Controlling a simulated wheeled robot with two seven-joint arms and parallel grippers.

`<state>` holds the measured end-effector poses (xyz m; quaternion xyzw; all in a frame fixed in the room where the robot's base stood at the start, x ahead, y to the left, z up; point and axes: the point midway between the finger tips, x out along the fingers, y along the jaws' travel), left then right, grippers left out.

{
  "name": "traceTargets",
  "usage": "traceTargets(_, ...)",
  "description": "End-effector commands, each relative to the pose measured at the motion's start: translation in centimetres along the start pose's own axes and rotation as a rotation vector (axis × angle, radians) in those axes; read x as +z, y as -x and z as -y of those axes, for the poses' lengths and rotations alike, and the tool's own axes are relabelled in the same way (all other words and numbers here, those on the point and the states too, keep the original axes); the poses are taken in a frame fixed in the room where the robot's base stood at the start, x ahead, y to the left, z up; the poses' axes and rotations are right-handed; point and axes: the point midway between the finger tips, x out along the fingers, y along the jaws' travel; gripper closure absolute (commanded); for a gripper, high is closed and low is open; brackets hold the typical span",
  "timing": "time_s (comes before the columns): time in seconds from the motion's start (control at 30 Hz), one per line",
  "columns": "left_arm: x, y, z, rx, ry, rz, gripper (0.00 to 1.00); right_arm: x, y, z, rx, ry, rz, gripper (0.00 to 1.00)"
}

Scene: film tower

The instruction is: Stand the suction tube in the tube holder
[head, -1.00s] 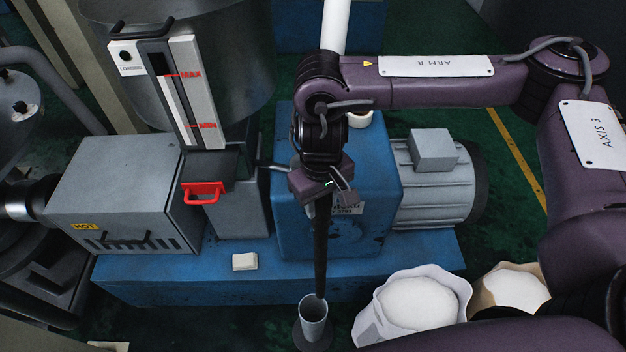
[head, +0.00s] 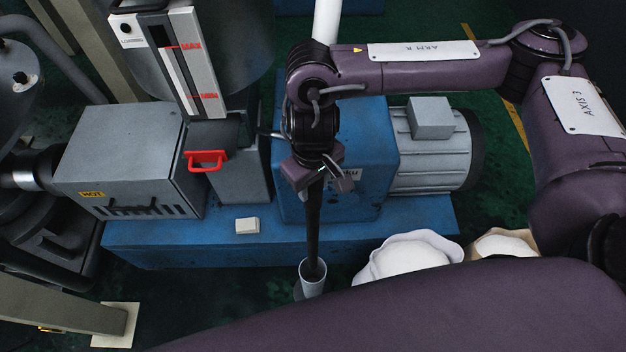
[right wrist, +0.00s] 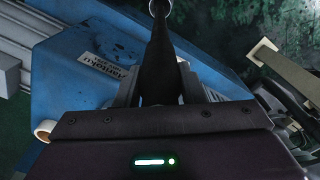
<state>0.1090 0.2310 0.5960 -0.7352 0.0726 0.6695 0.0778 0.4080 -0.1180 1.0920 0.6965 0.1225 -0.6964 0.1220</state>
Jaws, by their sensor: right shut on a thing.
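The suction tube is a long black tube (head: 314,225), nearly upright. My right gripper (head: 319,183) is shut on its upper part. The tube holder is a grey cup (head: 312,289) on the floor in front of the blue base. The tube's lower end is within the holder's mouth, and the tip is hidden; how deep it sits I cannot tell. In the right wrist view my right gripper (right wrist: 160,92) grips the black tube (right wrist: 158,55), which runs to the holder's pale rim at the top edge. My left gripper is not in view.
A blue machine base (head: 200,243) carries a grey box marked HOT (head: 120,160), a red handle (head: 206,159) and a grey motor (head: 435,150). White sacks (head: 410,258) stand right of the holder. My purple arm fills the lower right.

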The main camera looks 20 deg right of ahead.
Motion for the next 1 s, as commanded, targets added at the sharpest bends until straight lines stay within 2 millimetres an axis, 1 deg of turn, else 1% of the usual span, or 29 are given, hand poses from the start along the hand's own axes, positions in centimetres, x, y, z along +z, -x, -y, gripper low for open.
traceTargets(0.03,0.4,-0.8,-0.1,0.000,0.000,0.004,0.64,-0.1,-0.7,0.0,0.000,0.000,-0.002,1.00)
traceTargets(0.47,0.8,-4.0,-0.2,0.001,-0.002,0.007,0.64,-0.1,-3.2,0.0,0.001,0.000,-0.002,1.00)
traceTargets(1.0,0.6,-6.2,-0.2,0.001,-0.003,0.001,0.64,0.0,-7.2,0.0,-0.001,-0.001,-0.001,1.00)
